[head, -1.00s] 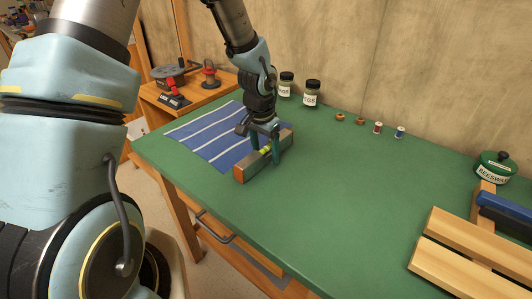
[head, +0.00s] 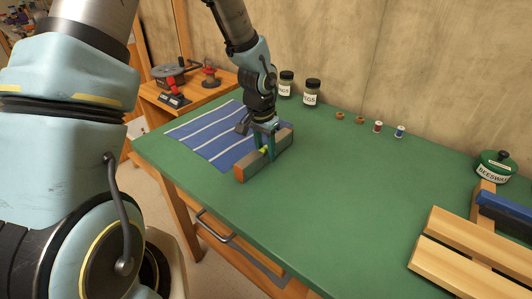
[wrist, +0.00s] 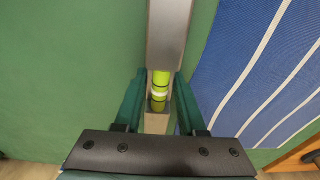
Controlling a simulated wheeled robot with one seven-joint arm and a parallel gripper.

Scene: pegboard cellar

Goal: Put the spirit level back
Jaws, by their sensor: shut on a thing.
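The spirit level (head: 249,167) is a grey bar with an orange-brown near end and a yellow-green vial at its middle. It lies on the green bench top beside the right edge of the blue striped cloth. In the wrist view the level (wrist: 169,35) runs lengthwise between the fingers, its vial showing bright. My gripper (head: 265,150) points down and is shut on the level around its middle; in the wrist view its fingers (wrist: 158,98) stand on both sides of the vial. I cannot tell any gap under the level.
The blue cloth with white stripes (head: 208,135) lies to the left. Two jars (head: 312,93), several small spools (head: 378,127) and a beeswax tin (head: 495,167) stand along the wall. A slatted wooden rack (head: 470,245) with a blue bar is at right. The middle bench is clear.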

